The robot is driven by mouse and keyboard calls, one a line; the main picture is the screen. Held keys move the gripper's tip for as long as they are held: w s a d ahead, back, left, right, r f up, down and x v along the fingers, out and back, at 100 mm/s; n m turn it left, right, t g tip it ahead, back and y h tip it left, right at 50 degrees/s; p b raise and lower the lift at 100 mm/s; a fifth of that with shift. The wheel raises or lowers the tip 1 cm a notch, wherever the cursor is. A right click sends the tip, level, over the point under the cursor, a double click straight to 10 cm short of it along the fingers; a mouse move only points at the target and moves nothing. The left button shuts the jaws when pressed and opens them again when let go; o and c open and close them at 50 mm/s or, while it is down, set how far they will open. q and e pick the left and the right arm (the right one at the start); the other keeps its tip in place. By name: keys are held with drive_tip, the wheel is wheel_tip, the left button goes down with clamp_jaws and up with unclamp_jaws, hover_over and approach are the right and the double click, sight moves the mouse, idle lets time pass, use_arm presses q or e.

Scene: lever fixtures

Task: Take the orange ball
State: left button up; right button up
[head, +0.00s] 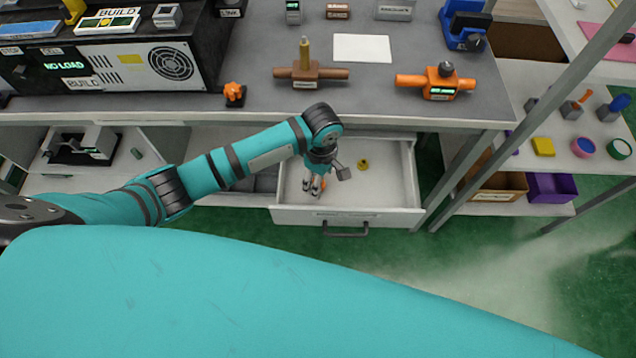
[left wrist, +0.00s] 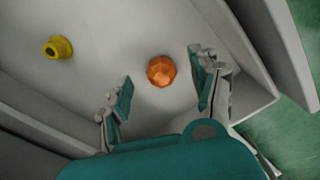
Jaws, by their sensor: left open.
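The orange ball (left wrist: 161,71) looks faceted and lies on the floor of an open white drawer. In the left wrist view it sits a little beyond and between the two fingertips, with a gap to each. My left gripper (left wrist: 163,92) is open and empty, reaching down into the drawer. In the head view, my left gripper (head: 315,186) hides most of the ball (head: 323,184), and only a bit of orange shows. The drawer (head: 290,216) is pulled out below the grey workbench. My right gripper is in neither view.
A yellow knob-like part (left wrist: 58,47) lies in the drawer, apart from the ball; it also shows in the head view (head: 363,165). The drawer walls stand close around my gripper. The workbench (head: 400,70) overhangs the drawer's back and carries lever fixtures. A metal post (head: 465,165) stands to the right.

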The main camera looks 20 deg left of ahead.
use_arm(q)
wheel_tip(320, 180, down, 3)
drive_tip(key=shift+f, duration=0.15)
drive_tip(key=shift+c, duration=0.4)
drive_tip(key=c, duration=0.9)
